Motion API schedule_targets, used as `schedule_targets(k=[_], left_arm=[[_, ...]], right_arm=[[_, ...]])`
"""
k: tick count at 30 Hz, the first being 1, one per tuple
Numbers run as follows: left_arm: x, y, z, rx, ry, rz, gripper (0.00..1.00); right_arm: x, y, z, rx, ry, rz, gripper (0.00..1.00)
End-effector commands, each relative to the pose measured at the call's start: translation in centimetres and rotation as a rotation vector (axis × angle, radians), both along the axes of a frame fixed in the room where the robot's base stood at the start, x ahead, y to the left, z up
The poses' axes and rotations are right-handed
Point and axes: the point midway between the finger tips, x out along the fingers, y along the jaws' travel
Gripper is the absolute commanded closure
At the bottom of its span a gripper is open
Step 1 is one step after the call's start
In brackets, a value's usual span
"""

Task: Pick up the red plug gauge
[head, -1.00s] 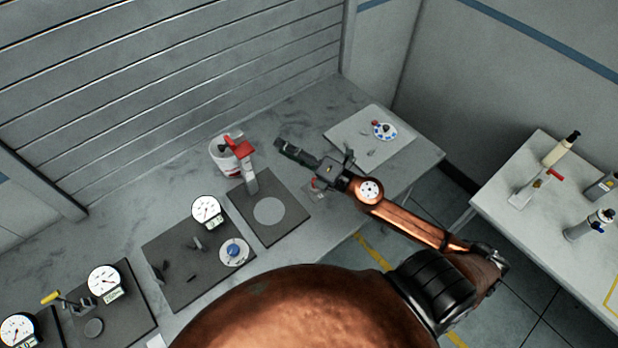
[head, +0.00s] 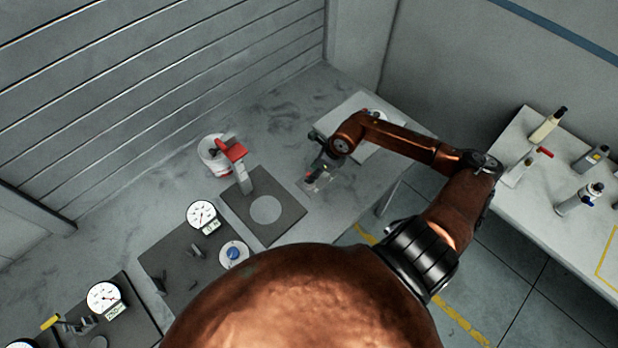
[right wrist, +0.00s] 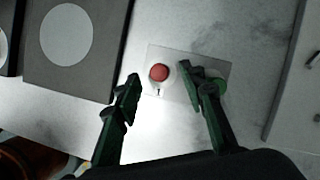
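The red plug gauge (right wrist: 159,72) shows its round red top in the right wrist view, with a pale part around and below it. It stands on a small light plate (right wrist: 157,53). My right gripper (right wrist: 160,75) is open, with its two dark green fingers on either side of the red top and a gap on both sides. In the head view my right gripper (head: 320,168) points down at the small plate and largely hides the gauge. My left gripper is not in view.
A light board (head: 352,108) is behind my arm. Bare table surrounds the plate.

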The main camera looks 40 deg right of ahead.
Motion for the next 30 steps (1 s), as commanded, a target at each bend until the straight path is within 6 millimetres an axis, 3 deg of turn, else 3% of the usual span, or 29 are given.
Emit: schedule_targets(k=[3, 9, 17, 30], left_arm=[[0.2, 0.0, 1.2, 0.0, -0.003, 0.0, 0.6], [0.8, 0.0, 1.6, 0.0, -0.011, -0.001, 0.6], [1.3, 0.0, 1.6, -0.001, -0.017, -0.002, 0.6], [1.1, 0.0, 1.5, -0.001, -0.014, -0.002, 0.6]], right_arm=[[0.6, 0.5, -1.4, 0.006, 0.0, -0.003, 0.63], [1.3, 0.8, -3.4, 0.004, 0.0, -0.002, 0.63], [1.3, 0.8, -3.7, 0.003, -0.001, 0.0, 0.63], [1.3, 0.8, -3.7, 0.003, -0.001, 0.0, 0.94]])
